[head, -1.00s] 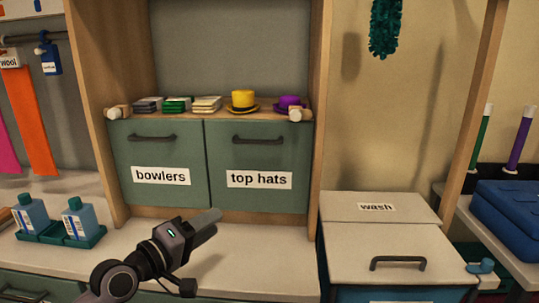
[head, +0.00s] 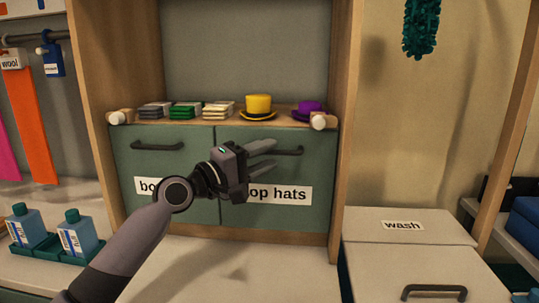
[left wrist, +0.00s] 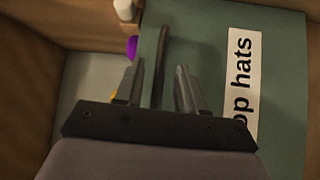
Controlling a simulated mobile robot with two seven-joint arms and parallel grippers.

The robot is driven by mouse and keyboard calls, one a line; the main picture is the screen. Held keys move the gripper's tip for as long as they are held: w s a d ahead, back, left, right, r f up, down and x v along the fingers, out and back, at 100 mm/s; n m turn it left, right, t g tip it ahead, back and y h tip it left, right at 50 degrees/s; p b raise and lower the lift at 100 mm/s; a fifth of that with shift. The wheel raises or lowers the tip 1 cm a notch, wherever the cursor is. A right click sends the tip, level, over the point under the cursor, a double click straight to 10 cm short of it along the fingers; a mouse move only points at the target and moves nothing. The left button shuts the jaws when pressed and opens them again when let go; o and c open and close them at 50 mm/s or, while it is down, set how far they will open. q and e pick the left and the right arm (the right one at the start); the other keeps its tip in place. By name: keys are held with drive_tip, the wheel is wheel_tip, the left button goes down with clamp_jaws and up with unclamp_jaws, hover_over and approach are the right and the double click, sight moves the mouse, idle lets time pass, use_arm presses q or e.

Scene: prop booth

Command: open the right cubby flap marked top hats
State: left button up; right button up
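The right cubby flap (head: 317,168) is green and shut, with a white "top hats" label (head: 288,194) partly covered by my gripper. Its dark bar handle (head: 291,151) runs across the upper part. My left gripper (head: 275,155) is in front of the flap, fingers pointing at the handle. In the left wrist view the fingers (left wrist: 160,66) are apart, with the handle (left wrist: 163,50) lying between them in the picture. I cannot tell whether they touch it. The flap (left wrist: 285,100) fills the right of that view. My right gripper is not in view.
The bowlers flap (head: 150,165) is shut on the left. Above, the shelf holds a yellow hat (head: 258,107), a purple hat (head: 310,111) and folded stacks. Bottles (head: 77,235) stand at lower left. A wash bin (head: 410,240) stands at lower right.

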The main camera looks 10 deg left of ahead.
use_arm(q)
drive_tip(key=shift+w+d, duration=0.5)
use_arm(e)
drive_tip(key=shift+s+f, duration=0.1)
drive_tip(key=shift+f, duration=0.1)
use_arm(q)
drive_tip(key=shift+c, duration=0.3)
clamp_jaws()
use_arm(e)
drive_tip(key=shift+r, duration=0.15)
use_arm(q)
drive_tip(key=shift+s, duration=0.1)
use_arm(e)
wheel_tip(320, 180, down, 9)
drive_tip(key=b, duration=1)
use_arm(q)
drive_tip(key=s+f+m+h+b, duration=0.4)
drive_tip(key=s+f+m+b, duration=0.1)
drive_tip(key=s, duration=0.6)
drive_tip(key=shift+f+m+b, duration=0.35)
drive_tip(key=shift+f+m, duration=0.05)
drive_tip(key=shift+f, duration=0.5)
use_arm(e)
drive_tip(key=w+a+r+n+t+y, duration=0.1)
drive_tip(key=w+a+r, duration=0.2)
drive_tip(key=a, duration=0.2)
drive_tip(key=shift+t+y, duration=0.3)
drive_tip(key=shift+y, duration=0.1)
